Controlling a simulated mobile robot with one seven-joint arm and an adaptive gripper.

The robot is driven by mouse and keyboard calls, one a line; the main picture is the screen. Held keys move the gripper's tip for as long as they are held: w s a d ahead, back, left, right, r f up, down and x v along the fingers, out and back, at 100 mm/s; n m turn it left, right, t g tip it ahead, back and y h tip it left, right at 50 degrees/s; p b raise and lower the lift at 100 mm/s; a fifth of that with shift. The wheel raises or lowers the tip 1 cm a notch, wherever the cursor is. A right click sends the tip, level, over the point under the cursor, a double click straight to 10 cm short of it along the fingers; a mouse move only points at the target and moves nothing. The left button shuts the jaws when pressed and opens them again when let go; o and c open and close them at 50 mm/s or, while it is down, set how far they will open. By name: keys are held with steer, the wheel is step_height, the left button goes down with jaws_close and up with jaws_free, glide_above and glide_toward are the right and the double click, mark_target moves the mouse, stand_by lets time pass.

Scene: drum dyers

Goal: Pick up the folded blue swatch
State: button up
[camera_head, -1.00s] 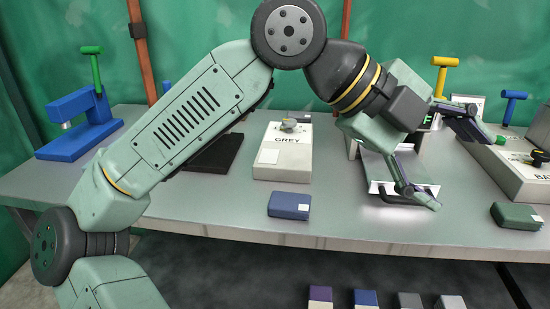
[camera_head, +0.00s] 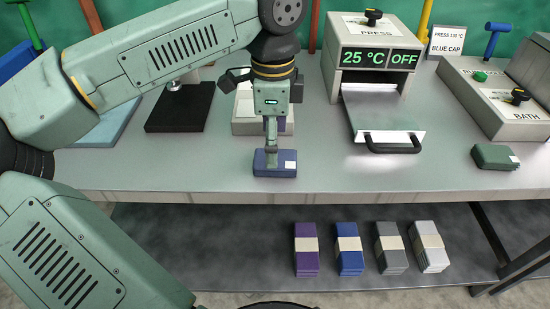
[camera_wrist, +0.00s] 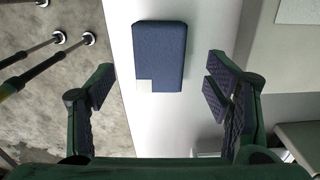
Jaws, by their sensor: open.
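The folded blue swatch (camera_head: 273,165) lies flat on the grey bench near its front edge, with a white label on its right end. In the wrist view the swatch (camera_wrist: 161,53) sits ahead of and between the spread fingers, touching neither. My gripper (camera_wrist: 158,95) is open and empty. In the head view my gripper (camera_head: 271,143) points down at the swatch; one finger overlaps its far side in the picture, and the exact height gap cannot be told.
The press (camera_head: 374,55) reads 25 °C and OFF, with its tray (camera_head: 380,115) out. The bath (camera_head: 510,100) and a folded green swatch (camera_head: 494,157) are at right. Banded stacks (camera_head: 348,250) sit on the lower shelf. The bench right of the blue swatch is clear.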

steer(key=shift+a+f+p, duration=0.1)
steer(key=shift+f+p, duration=0.55)
steer(key=shift+f, duration=1.55)
steer(key=c, duration=1.2)
